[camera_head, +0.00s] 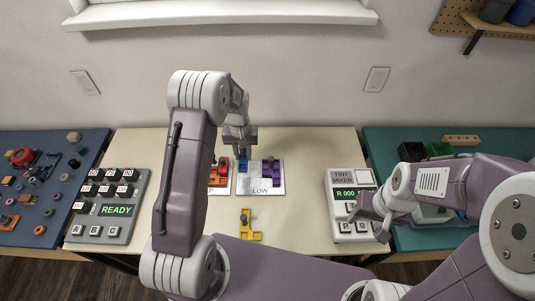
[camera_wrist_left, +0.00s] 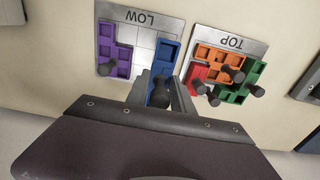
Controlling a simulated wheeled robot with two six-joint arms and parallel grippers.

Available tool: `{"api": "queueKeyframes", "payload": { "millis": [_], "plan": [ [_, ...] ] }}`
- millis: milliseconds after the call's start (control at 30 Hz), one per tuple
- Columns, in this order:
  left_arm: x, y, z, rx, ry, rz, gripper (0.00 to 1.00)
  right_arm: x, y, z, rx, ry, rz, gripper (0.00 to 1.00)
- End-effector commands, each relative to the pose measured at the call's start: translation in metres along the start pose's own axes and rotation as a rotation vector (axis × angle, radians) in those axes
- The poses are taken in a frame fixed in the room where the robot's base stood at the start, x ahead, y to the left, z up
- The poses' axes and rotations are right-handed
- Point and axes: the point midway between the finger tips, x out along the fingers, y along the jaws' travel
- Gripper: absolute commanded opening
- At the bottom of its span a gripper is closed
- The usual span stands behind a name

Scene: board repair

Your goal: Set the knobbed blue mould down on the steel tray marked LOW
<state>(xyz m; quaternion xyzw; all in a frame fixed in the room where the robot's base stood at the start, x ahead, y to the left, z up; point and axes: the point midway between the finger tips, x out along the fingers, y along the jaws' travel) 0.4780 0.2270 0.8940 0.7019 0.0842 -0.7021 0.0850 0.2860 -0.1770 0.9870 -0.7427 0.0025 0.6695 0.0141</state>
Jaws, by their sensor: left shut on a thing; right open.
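The blue mould (camera_wrist_left: 168,50) with its dark knob is between the fingers of my left gripper (camera_wrist_left: 161,95), which is shut on it. It lies over the edge column of the steel tray marked LOW (camera_wrist_left: 146,17), on the side towards the TOP tray. I cannot tell whether it touches the tray. In the head view the blue mould (camera_head: 243,166) shows below my left gripper (camera_head: 241,151), at the LOW tray's (camera_head: 262,190) left side. A purple knobbed mould (camera_wrist_left: 113,50) sits on the tray's other side. My right gripper (camera_head: 371,219) is open and empty near the tint mixer.
The TOP tray (camera_wrist_left: 233,42) beside LOW holds orange, red and green knobbed moulds. A yellow mould (camera_head: 249,228) lies on the cream table in front. A READY keypad (camera_head: 108,205) stands left, a tint mixer (camera_head: 343,178) right.

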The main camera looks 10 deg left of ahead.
Motion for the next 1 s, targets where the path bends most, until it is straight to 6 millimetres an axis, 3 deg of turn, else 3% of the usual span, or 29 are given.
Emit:
{"api": "queueKeyframes", "payload": {
  "millis": [367, 833, 1000],
  "plan": [
    [0.009, -0.005, -0.001, -0.014, 0.001, 0.000, 0.00, 0.009, 0.000, 0.001, 0.000, 0.000, 0.000, 0.54],
    [0.074, -0.005, -0.001, -0.014, 0.001, 0.000, 0.00, 0.068, 0.001, 0.007, 0.000, 0.000, 0.000, 0.54],
    [0.089, -0.005, -0.001, -0.014, 0.001, 0.000, 0.00, 0.081, 0.002, 0.009, 0.000, 0.000, 0.000, 0.54]
  ]
}}
